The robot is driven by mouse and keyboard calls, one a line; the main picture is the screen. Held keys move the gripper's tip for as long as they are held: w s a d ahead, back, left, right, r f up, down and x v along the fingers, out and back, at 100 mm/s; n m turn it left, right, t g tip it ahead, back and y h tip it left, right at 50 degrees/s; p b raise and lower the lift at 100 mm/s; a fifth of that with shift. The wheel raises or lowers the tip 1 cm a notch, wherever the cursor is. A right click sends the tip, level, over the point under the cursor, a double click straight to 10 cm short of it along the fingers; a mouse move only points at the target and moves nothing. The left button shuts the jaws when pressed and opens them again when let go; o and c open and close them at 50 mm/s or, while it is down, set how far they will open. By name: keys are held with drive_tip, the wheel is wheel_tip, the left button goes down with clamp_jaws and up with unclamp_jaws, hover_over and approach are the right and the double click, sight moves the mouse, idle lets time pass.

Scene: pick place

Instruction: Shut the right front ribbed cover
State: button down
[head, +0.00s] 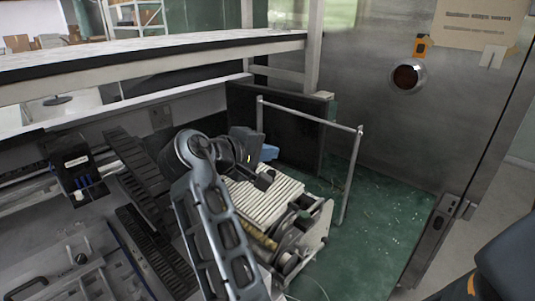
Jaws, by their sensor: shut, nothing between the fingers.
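An off-white ribbed cover (270,203) lies right of my arm, at the right end of the grey machine. It slopes, and my arm hides its left part. I cannot tell whether it is fully down or partly raised. My gripper (266,180) is shut and empty, over the cover's upper left part. I cannot tell whether it touches the ribs.
Dark ribbed strips (137,168) lie on the machine left of my arm. A reel (291,250) sits in front of the cover. A metal rail frame (345,178) stands behind it to the right. Green floor (375,235) is clear before the steel door (390,130).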

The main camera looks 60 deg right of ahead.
wheel_tip(320, 180, up, 10)
drive_tip(key=a+b, duration=0.1)
drive_tip(key=a, duration=0.1)
drive_tip(key=shift+a+f+b, duration=0.15)
drive_tip(key=shift+a+b, duration=0.2)
drive_tip(key=shift+w, duration=0.1)
